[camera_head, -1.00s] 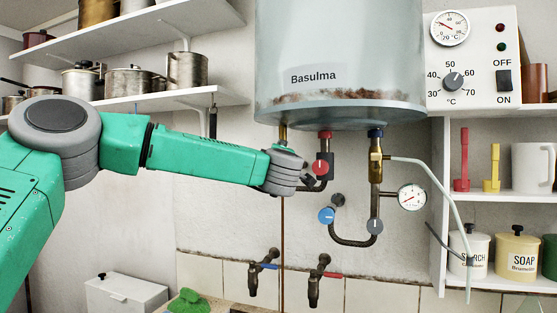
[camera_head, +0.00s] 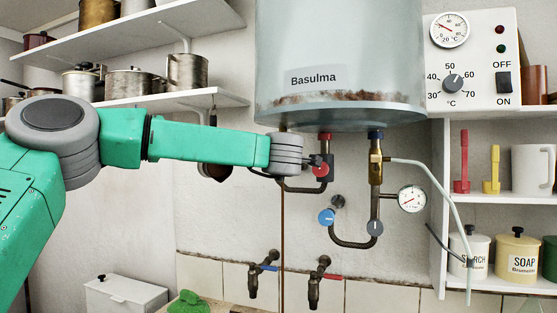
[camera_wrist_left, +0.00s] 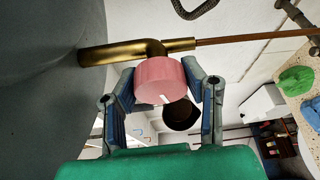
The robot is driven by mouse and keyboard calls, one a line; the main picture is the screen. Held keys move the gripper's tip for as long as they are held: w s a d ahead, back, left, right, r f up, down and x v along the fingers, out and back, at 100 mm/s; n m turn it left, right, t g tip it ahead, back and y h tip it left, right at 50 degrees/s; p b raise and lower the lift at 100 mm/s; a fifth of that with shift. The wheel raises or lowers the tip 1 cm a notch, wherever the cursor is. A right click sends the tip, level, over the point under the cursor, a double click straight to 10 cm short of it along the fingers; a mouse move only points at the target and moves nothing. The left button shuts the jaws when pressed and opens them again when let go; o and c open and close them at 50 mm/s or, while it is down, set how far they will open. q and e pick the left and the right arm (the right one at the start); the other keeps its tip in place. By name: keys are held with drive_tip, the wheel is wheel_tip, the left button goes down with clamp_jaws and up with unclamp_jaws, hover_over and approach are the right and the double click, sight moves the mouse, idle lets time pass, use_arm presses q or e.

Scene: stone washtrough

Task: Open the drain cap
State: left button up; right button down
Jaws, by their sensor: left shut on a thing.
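The drain cap (camera_wrist_left: 160,80) is a round pink knob with a white mark, on a brass fitting (camera_wrist_left: 115,53) under the boiler, seen in the left wrist view. My left gripper (camera_wrist_left: 162,73) has a finger on each side of the cap and is shut on it. In the head view my left wrist (camera_head: 286,154) is just below the boiler's lower left rim and hides the cap and fingers. The boiler (camera_head: 340,60) is a pale tank with rust along its bottom. My right gripper is not in view.
A red-knobbed valve (camera_head: 320,171) is close to the right of my wrist. A blue knob (camera_head: 326,216) and a gauge (camera_head: 412,199) are further right. A copper pipe (camera_head: 283,230) runs down below my wrist. Two taps (camera_head: 314,290) are below.

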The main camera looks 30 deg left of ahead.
use_arm(q)
drive_tip(key=o, duration=1.2)
drive_tip(key=shift+a, duration=0.1)
drive_tip(key=shift+s+d, duration=0.3)
drive_tip(key=shift+s, duration=0.05)
drive_tip(key=v, duration=1.1)
drive_tip(key=shift+a, duration=0.1)
